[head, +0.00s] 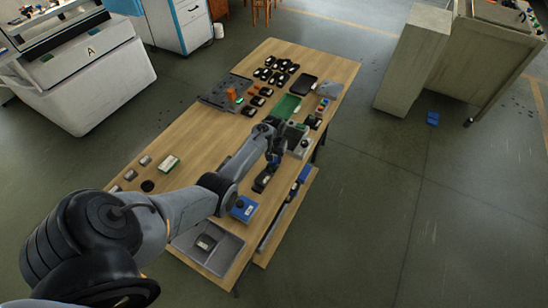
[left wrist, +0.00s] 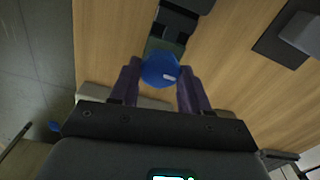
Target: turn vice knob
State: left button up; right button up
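In the left wrist view a round blue knob (left wrist: 160,71) with a small white mark sits between the two dark fingers of my left gripper (left wrist: 160,84). The fingers lie close along both sides of the knob with no clear gap. The dark vice body (left wrist: 170,40) runs away from the knob toward the top of the view. In the head view my left gripper (head: 274,157) is over the right edge of the wooden table and hides the knob. My right gripper is not in view.
The wooden table (head: 190,140) holds a grey tray (head: 225,252), a blue box (head: 243,208), a green mat (head: 288,104) and several small dark parts. A grey-green machine (head: 415,60) stands at the right. The floor right of the table is mostly clear.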

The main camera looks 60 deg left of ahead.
pick_arm(q)
jog(key=c, duration=0.3)
